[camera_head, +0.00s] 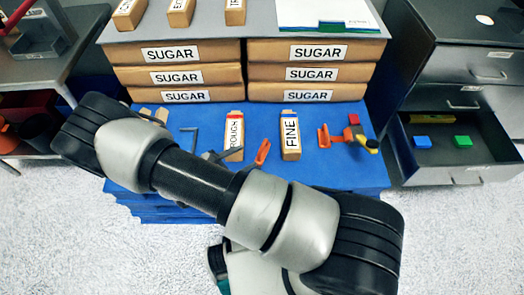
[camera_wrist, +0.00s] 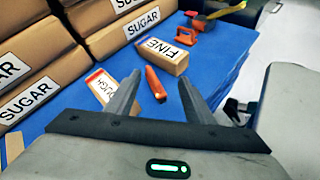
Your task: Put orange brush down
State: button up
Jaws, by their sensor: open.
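The orange brush (camera_head: 262,152) lies on the blue surface between the box labelled ROUGH (camera_head: 234,135) and the box labelled FINE (camera_head: 290,135). In the wrist view the brush (camera_wrist: 155,83) appears between my gripper's spread fingers. My gripper (camera_wrist: 160,97) is open, and nothing is visibly clamped in it. In the head view my arm hides most of the gripper; its dark fingertips show just left of the brush. I cannot tell how far above the surface the fingers are.
Another orange tool (camera_head: 323,138) and a red-and-yellow tool (camera_head: 358,135) lie right of FINE. An open drawer (camera_head: 455,160) at right holds a blue and a green block. The blue table's right front is clear.

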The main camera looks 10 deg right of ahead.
aim_at(260, 161)
notch_tip(260, 161, down, 11)
jog(key=s+d+n+t+y, duration=0.1)
jog(key=s+n+t+y, duration=0.1)
jog(key=n+t, duration=0.35)
jog(key=shift+n+g, duration=0.95)
jog(key=b+x, duration=0.1)
jog(key=x, duration=0.9)
jog(key=shift+w+d+f, duration=0.1)
jog(key=shift+w+f, duration=0.1)
jog(key=shift+f, duration=0.05)
jog(key=x, duration=0.2)
jog(key=b+x, duration=0.1)
jog(key=x, duration=0.1)
jog(key=b+x, duration=0.1)
jog(key=x, duration=0.1)
jog(key=shift+w+r, duration=0.2)
jog(key=shift+w, duration=0.2)
jog(key=shift+r, duration=0.1)
grip_shut()
